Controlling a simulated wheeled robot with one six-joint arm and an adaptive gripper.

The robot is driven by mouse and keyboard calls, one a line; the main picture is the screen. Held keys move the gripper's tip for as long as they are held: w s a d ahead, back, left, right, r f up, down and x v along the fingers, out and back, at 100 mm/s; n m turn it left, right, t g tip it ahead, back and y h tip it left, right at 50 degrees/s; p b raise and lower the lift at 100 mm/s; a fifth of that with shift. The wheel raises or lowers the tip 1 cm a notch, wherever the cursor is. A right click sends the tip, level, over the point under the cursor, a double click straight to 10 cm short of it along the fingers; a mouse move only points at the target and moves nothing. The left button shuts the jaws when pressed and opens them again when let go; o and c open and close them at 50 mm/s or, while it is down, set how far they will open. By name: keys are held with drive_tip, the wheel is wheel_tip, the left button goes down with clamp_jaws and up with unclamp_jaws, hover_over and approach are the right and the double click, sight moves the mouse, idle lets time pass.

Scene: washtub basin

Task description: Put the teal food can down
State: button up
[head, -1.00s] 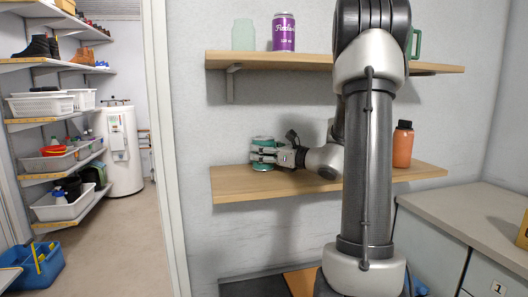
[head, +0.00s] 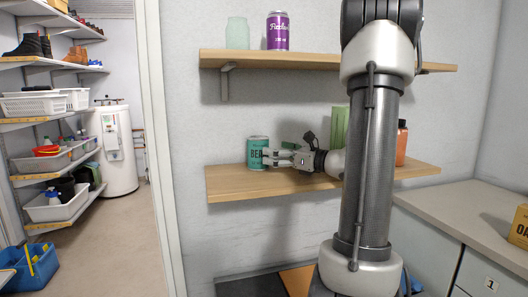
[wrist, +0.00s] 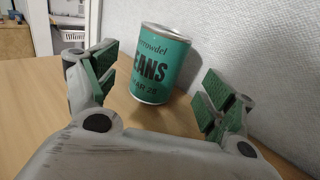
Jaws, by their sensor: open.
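The teal food can (head: 256,153) stands upright on the lower wooden shelf (head: 235,184), near its left end. In the wrist view the can (wrist: 160,64) shows dark lettering reading "EANS" and stands on the wood ahead of the fingers. My gripper (head: 266,157) is just right of the can at shelf height. In the wrist view my gripper (wrist: 160,85) is open, with green pads spread to either side and a clear gap between each pad and the can.
On the upper shelf (head: 320,62) stand a pale green jar (head: 237,33) and a purple can (head: 277,31). A green container (head: 339,128) and an orange bottle (head: 402,143) stand right of my gripper on the lower shelf. The wall is close behind.

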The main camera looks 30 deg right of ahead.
drive_tip(key=shift+v, duration=2.25)
